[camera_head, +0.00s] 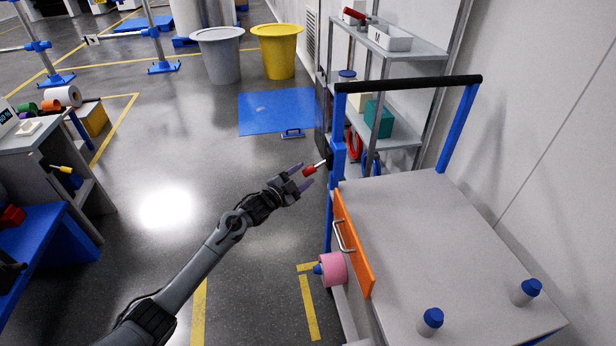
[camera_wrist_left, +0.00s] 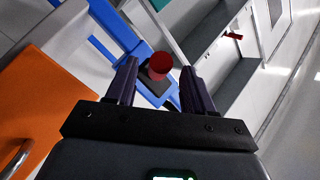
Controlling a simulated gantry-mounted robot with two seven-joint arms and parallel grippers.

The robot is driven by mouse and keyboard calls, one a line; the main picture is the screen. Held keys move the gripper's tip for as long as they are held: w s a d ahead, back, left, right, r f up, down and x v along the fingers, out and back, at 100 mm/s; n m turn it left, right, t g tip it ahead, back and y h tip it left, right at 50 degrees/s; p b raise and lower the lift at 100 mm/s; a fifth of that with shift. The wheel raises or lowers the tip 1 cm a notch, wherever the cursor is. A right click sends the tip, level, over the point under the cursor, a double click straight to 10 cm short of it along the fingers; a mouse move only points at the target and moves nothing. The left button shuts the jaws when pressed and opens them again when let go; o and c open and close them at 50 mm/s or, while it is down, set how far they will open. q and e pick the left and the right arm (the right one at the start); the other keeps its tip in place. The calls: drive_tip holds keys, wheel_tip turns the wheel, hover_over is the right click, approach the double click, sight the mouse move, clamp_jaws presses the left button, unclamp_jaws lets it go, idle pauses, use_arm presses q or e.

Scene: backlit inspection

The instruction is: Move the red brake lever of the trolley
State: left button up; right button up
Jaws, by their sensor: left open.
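The red brake lever (camera_head: 311,170) sticks out to the left from the blue post of the trolley (camera_head: 420,240), below its black handlebar. My left gripper (camera_head: 303,175) is open at the lever, with its two purple fingers on either side of the red end. In the left wrist view the lever's round red end (camera_wrist_left: 159,66) sits between the open fingers (camera_wrist_left: 156,85), nearer the left one. I cannot tell whether a finger touches it. My right gripper is not in view.
An orange drawer front (camera_head: 353,243) with a metal handle and a pink roll (camera_head: 332,268) are on the trolley's left side. Two blue-capped items stand on its top. A shelf rack (camera_head: 395,50) stands behind it. Open floor lies to the left.

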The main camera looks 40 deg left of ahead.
sight(305, 174)
use_arm(q)
drive_tip(key=shift+w+d+b, duration=0.1)
drive_tip(key=shift+w+b, duration=0.5)
drive_tip(key=shift+w, duration=0.95)
clamp_jaws()
